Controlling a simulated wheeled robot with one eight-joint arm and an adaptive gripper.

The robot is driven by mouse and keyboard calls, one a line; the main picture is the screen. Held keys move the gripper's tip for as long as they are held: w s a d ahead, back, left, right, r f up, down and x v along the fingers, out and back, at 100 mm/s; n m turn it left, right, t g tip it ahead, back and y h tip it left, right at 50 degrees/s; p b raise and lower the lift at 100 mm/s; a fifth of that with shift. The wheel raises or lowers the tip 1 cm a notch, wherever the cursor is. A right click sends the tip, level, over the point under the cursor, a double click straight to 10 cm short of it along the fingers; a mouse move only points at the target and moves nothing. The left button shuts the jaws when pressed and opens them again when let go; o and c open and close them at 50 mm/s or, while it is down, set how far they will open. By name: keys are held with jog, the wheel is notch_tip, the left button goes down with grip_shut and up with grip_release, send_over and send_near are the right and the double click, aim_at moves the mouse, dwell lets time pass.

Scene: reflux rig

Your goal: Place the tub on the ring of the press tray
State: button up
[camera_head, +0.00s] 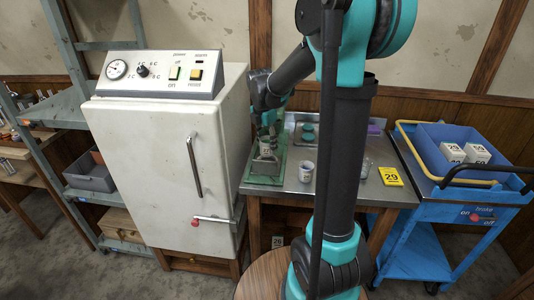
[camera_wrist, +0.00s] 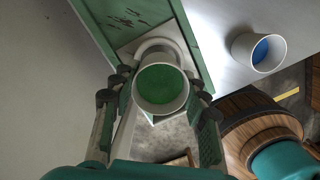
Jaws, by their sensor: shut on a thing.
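My gripper (camera_wrist: 159,90) is shut on a white tub (camera_wrist: 161,110) with green contents, one finger on each side of it. The press tray (camera_wrist: 106,17) is green and lies beyond the tub in the wrist view. A pale ring (camera_wrist: 158,46) on a light plate shows just past the tub's rim and is partly hidden by it. In the head view my gripper (camera_head: 266,133) is over the green press tray (camera_head: 281,167) on the metal bench. The tub is small there, and its gap to the ring cannot be told.
A white cup with blue contents (camera_wrist: 259,52) stands right of the tray, also in the head view (camera_head: 306,173). A yellow "29" sign (camera_head: 390,177) lies on the bench (camera_head: 340,185). A white cabinet (camera_head: 165,170) stands left, a blue trolley (camera_head: 435,205) right.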

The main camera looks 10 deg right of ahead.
aim_at(267, 153)
jog(key=shift+f, duration=2.15)
jog(key=o, duration=1.2)
jog(key=shift+f, duration=0.15)
notch_tip(267, 153, up, 12)
jog(key=a, duration=0.1)
jog(key=shift+s+d+f+m+t+y, duration=0.2)
jog(key=shift+s+d+f+m+t, duration=0.5)
jog(key=shift+s+f+m, duration=2.55)
jog(key=shift+s+d+f+m+t+y, duration=0.35)
jog(key=shift+s+d+f+m, duration=1.15)
jog(key=shift+s+m, duration=3)
jog(key=shift+s+d+f+m+t+y, duration=0.1)
jog(key=shift+s+d+f+m+t, duration=0.4)
jog(key=shift+s+f+m, duration=3.35)
